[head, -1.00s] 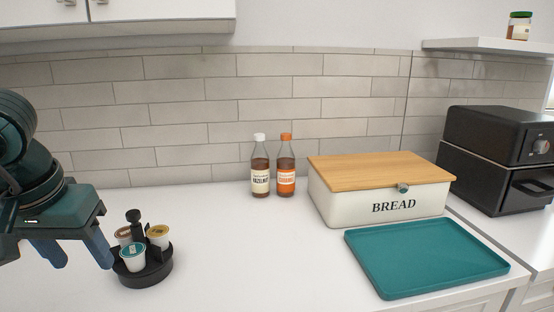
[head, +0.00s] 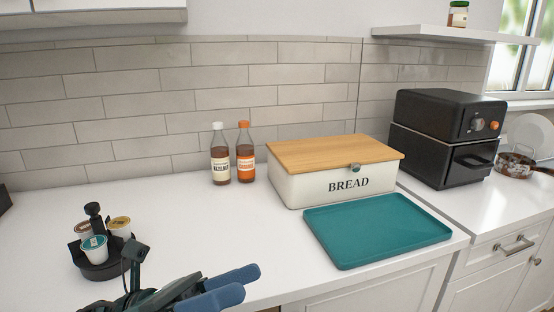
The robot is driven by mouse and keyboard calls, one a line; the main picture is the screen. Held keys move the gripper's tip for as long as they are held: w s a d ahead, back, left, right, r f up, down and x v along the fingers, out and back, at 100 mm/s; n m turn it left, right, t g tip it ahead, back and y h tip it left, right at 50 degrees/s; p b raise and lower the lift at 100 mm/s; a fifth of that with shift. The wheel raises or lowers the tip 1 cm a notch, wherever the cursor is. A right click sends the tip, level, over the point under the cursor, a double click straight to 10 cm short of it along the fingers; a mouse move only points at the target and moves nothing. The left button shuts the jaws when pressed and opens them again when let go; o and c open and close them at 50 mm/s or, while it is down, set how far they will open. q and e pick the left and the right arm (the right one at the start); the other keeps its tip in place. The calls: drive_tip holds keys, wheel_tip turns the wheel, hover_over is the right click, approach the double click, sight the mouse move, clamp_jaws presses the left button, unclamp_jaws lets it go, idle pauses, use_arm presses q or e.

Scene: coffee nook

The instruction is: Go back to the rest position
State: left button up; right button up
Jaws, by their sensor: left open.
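My left gripper (head: 238,285) shows at the bottom of the head view, low in front of the counter's front edge. Its two blue fingers point right and are apart, with nothing between them. The black pod carousel (head: 101,266) stands on the counter to the left of the gripper, apart from the fingers. It holds several coffee pods, among them a teal-lidded one (head: 94,248). My right gripper is out of view.
A teal tray (head: 377,231) lies on the counter in front of the bread box (head: 333,187). Two syrup bottles (head: 220,160) stand by the wall. A black oven (head: 445,138) stands at the right. The middle of the white counter (head: 180,225) is clear.

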use_arm(q)
drive_tip(key=w+a+f+n+t+y, duration=0.3)
drive_tip(key=f+n+t+y, duration=0.4)
drive_tip(key=n, duration=0.8)
drive_tip(key=w+a+f+n+t+y, duration=0.25)
drive_tip(key=f+n+t+y, duration=0.4)
drive_tip(key=n, duration=0.85)
drive_tip(key=s+a+f+n+g+y+p, duration=0.1)
drive_tip(key=s+f+n+g+y+p, duration=0.1)
drive_tip(key=f+n, duration=0.5)
drive_tip(key=s+a+f+n+g+y+p, duration=0.2)
drive_tip(key=s+f+n+y+p, duration=0.2)
drive_tip(key=s+f+n, duration=0.3)
wheel_tip(320, 180, down, 4)
drive_tip(key=shift+s+r+p, duration=0.1)
drive_tip(key=shift+s+p, duration=0.2)
drive_tip(key=shift+p, duration=0.05)
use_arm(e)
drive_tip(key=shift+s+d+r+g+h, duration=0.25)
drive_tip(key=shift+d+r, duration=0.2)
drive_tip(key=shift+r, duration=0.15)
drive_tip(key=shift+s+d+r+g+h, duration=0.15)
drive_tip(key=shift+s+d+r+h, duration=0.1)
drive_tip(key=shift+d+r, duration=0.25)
use_arm(q)
drive_tip(key=shift+g, duration=0.25)
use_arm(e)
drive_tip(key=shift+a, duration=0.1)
